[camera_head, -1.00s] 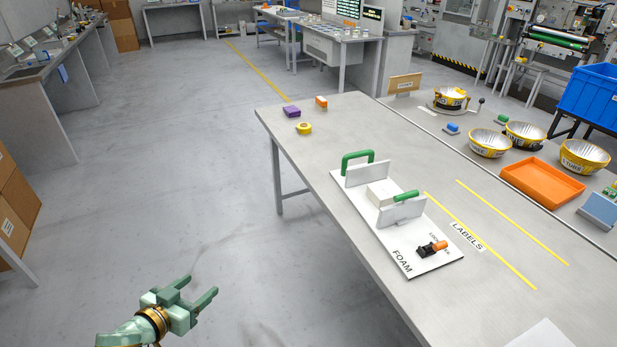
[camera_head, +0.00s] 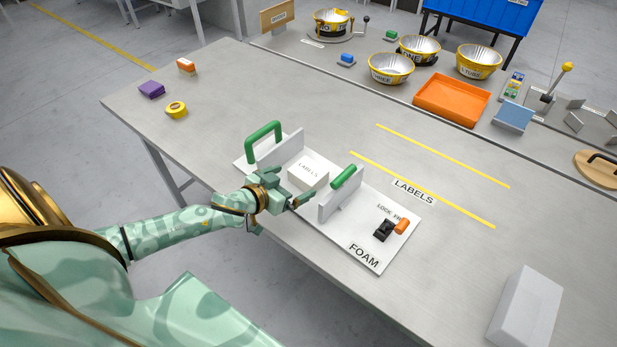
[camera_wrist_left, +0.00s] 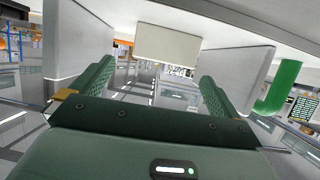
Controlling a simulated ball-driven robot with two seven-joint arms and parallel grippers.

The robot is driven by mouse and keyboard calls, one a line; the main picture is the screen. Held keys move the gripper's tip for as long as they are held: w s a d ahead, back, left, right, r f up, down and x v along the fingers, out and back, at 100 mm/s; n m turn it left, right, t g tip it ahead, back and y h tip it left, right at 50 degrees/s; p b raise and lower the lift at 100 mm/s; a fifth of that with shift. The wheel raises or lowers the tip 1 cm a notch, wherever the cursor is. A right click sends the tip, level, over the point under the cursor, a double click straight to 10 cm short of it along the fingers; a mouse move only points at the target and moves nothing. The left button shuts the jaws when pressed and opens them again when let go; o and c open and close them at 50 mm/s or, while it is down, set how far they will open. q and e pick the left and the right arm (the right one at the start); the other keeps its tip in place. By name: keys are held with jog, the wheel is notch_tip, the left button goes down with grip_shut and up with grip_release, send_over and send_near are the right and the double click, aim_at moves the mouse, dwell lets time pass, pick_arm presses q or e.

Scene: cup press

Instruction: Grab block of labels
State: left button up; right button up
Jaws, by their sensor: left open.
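The block of labels (camera_head: 308,172) is a white block marked LABELS. It sits between the two upright white plates of the foam fixture (camera_head: 364,256). My left gripper (camera_head: 305,195) is open at the near side of the block, between the plates. In the left wrist view the pale block (camera_wrist_left: 168,45) stands ahead, beyond the two green fingers of the left gripper (camera_wrist_left: 155,80), with a gap between. The fingers do not appear to touch it. My right gripper is not in view.
A white block (camera_head: 525,308) lies at the near right. An orange tray (camera_head: 451,100) and metal bowls (camera_head: 391,68) stand at the back.

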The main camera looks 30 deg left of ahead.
aim_at(305, 173)
pick_arm(q)
jog(key=x, duration=0.3)
jog(key=shift+w+b, duration=0.15)
jog(key=shift+b, duration=0.2)
jog(key=x, duration=0.1)
jog(key=b+x, duration=0.1)
jog(key=x, duration=0.3)
jog(key=shift+w+a+r+b, duration=0.15)
jog(key=shift+a+b, duration=0.1)
jog(key=shift+b, duration=0.15)
jog(key=shift+r, duration=0.1)
jog(key=shift+c, duration=0.7)
jog(key=c, duration=0.9)
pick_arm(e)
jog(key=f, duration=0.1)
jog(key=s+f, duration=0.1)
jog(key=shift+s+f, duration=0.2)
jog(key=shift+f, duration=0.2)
